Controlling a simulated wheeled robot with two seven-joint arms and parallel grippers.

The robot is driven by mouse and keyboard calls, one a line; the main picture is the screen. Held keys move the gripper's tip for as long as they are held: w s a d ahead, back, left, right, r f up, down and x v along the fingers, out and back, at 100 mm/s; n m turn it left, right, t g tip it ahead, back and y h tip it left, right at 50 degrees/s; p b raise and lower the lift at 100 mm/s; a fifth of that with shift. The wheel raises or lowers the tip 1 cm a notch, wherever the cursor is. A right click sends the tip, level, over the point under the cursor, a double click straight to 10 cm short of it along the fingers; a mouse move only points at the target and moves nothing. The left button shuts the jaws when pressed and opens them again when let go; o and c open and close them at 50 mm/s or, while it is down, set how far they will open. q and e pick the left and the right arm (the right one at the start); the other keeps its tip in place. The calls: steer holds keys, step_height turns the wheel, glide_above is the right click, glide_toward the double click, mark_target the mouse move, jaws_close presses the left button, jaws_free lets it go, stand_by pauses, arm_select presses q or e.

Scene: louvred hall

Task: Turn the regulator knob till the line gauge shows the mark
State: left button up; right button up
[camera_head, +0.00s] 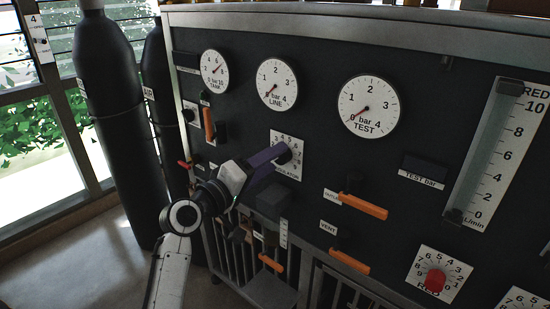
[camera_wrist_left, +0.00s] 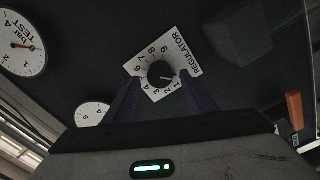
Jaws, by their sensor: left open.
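The regulator knob (camera_wrist_left: 160,73) is black and round, on a white numbered plate (camera_wrist_left: 147,62) on the dark panel. In the wrist view its pointer is near the low numbers. My left gripper (camera_head: 280,153) is open at the plate, its purple fingers on either side of the knob in the wrist view (camera_wrist_left: 162,88); I cannot tell whether they touch it. In the head view the fingers hide most of the knob. The line gauge (camera_head: 277,84) is a white dial above, its red needle near 0. I cannot make out a mark on it. My right gripper is not in view.
The tank gauge (camera_head: 215,72) and test gauge (camera_head: 368,106) flank the line gauge. Orange levers (camera_head: 355,206) stick out at lower right, another (camera_head: 209,124) at left. Dark cylinders (camera_head: 112,110) stand left of the panel. A red knob (camera_head: 434,280) is at lower right.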

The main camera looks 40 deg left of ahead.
arm_select(q)
steer(key=shift+w+d, duration=0.1)
steer(key=shift+w, duration=0.85)
steer(key=shift+c, duration=0.4)
steer(key=c, duration=1)
steer(key=shift+o, duration=0.2)
